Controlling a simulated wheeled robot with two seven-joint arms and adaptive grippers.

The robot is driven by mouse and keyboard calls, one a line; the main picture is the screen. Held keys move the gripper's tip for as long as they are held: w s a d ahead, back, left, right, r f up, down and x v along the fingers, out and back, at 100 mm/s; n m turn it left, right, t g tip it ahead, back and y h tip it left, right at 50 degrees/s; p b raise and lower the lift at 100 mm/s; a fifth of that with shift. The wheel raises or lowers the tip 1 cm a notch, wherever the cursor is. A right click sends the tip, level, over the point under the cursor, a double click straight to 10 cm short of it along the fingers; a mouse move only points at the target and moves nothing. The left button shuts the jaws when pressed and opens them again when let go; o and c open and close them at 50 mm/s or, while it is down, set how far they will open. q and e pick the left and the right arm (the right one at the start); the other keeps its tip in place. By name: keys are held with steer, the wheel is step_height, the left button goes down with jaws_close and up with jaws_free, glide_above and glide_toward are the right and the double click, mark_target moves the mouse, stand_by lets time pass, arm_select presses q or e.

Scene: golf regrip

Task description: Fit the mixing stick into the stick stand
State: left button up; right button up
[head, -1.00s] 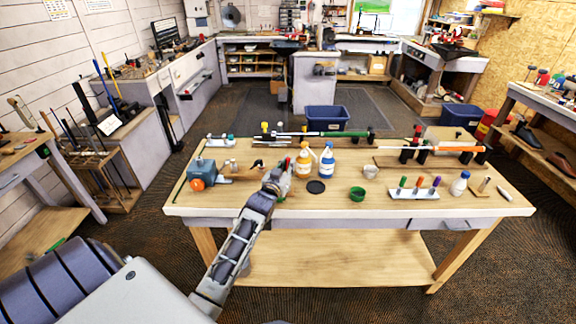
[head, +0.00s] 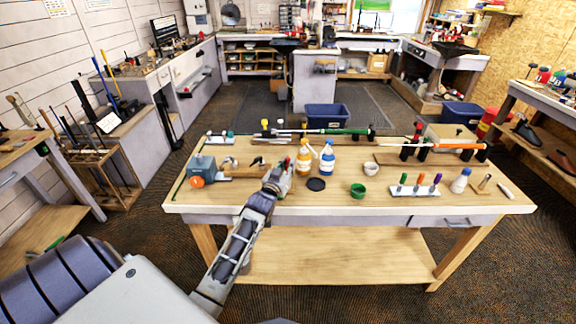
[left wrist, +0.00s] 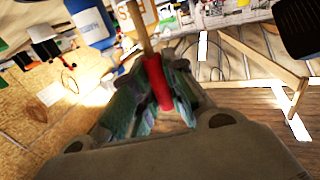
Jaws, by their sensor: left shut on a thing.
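My left gripper (head: 279,178) is over the front of the workbench, left of its middle. In the left wrist view its fingers (left wrist: 155,95) are shut around the red grip (left wrist: 158,84) of a thin wooden stick, which looks like the mixing stick (left wrist: 139,28). The bare wood points away from the gripper. In the head view the stick is mostly hidden by the gripper and hard to make out. A small tan base with a short upright piece (head: 484,183) at the right of the bench may be the stick stand; I cannot tell for sure. My right gripper is not in view.
An orange-labelled bottle (head: 304,160) and a blue-labelled bottle (head: 327,159) stand just right of the gripper. A blue-grey device (head: 203,170) stands at left.

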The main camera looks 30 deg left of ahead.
arm_select(q)
steer(key=shift+f+b, duration=0.3)
steer(key=shift+f, duration=0.2)
steer(key=o, duration=0.9)
steer(key=shift+c, duration=0.2)
steer(key=shift+s, duration=0.2)
steer(key=s+d, duration=0.2)
steer(key=s, duration=0.9)
steer(key=shift+s, duration=0.25)
steer(key=shift+d, duration=0.1)
stand_by(1.2)
